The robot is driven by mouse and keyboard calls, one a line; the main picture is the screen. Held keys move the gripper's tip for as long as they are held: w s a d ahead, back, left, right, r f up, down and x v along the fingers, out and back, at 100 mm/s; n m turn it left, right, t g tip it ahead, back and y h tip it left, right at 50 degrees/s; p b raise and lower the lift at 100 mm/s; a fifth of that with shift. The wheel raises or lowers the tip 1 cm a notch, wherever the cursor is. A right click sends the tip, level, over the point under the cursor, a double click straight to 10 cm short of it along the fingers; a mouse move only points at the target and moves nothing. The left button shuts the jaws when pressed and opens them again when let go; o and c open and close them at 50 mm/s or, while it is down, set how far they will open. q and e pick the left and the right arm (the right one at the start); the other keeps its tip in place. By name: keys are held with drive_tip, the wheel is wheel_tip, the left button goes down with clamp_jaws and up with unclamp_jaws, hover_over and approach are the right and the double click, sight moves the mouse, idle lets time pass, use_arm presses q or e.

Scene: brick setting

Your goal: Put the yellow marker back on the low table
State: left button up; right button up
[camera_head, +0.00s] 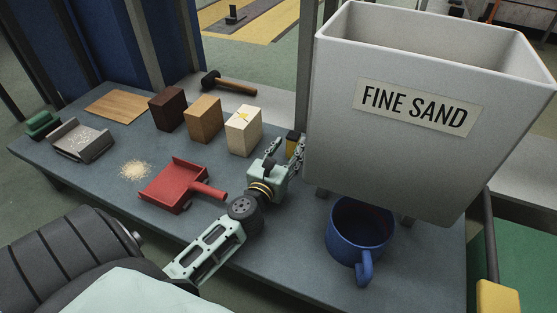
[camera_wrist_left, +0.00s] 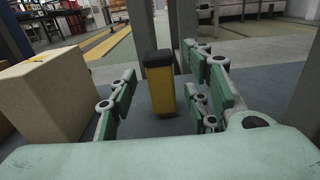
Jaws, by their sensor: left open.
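The yellow marker (camera_head: 291,144) is a stout yellow block-like piece with a black top. It stands upright on the grey low table (camera_head: 290,242), partly hidden in the head view by my gripper and the bin. My left gripper (camera_head: 285,150) is open around it. In the left wrist view the marker (camera_wrist_left: 161,88) stands between the two spread green-padded fingers, with a gap at the left finger; contact at the right finger is unclear. My right gripper is not in view.
A large white FINE SAND bin (camera_head: 400,150) is close on the right, with a blue mug (camera_head: 352,232) below it. A pale block (camera_head: 243,132) is just left of the gripper. A red dustpan (camera_head: 172,188) and a sand pile (camera_head: 134,170) are farther left.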

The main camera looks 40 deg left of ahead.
use_arm(q)
drive_tip(key=v, duration=0.7)
drive_tip(key=shift+s, duration=0.35)
idle(1.2)
